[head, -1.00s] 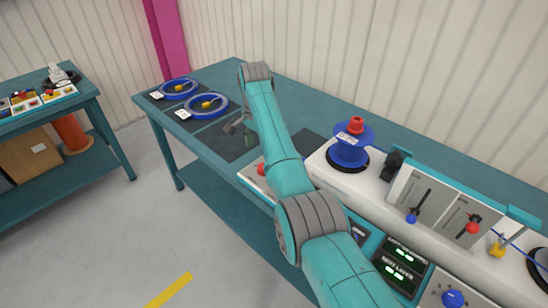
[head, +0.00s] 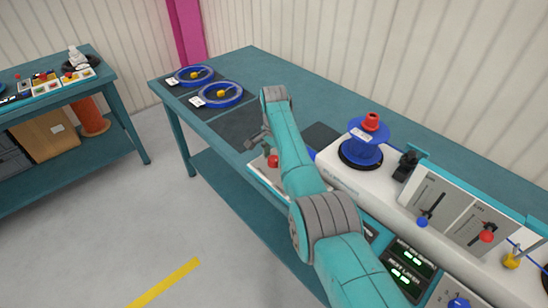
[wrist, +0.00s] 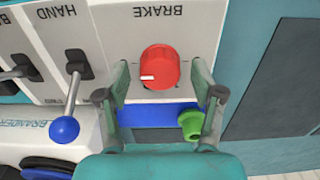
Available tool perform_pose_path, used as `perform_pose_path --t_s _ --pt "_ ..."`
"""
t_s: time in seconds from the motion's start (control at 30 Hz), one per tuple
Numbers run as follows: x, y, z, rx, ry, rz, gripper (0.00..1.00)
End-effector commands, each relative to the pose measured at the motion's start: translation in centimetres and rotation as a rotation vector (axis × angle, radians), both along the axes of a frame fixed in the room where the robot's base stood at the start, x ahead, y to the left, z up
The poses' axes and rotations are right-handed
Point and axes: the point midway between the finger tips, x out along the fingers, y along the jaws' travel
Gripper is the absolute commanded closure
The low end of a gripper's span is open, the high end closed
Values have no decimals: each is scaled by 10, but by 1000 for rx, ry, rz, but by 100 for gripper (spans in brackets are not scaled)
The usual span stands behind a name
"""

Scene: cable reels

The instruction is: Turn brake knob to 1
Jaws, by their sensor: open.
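The red brake knob (wrist: 160,67) sits on a white panel under the upside-down word BRAKE in the wrist view. Its short white mark points left in that picture. The red knob also shows in the head view (head: 272,161), beside my arm. My gripper (wrist: 160,78) is open and empty, with one finger on each side of the knob and gaps between the fingers and the knob. I cannot tell how far the fingertips are above the panel. In the head view my gripper (head: 258,138) is close to the knob.
A lever with a blue ball (wrist: 65,129) stands left of my gripper, by the label HAND. A green piece (wrist: 190,123) and a blue bar (wrist: 155,115) lie just below the knob in the wrist view. A blue reel (head: 363,150) stands on the machine.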

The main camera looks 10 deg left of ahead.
Motion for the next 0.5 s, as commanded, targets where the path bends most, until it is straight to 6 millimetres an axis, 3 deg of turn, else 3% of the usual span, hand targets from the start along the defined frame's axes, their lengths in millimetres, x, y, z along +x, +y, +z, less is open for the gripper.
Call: perform_pose_path --t_s 0.33,0.5 --pt "0 0 -3 -1 1 0 35" --pt "0 0 -3 -1 1 0 78"
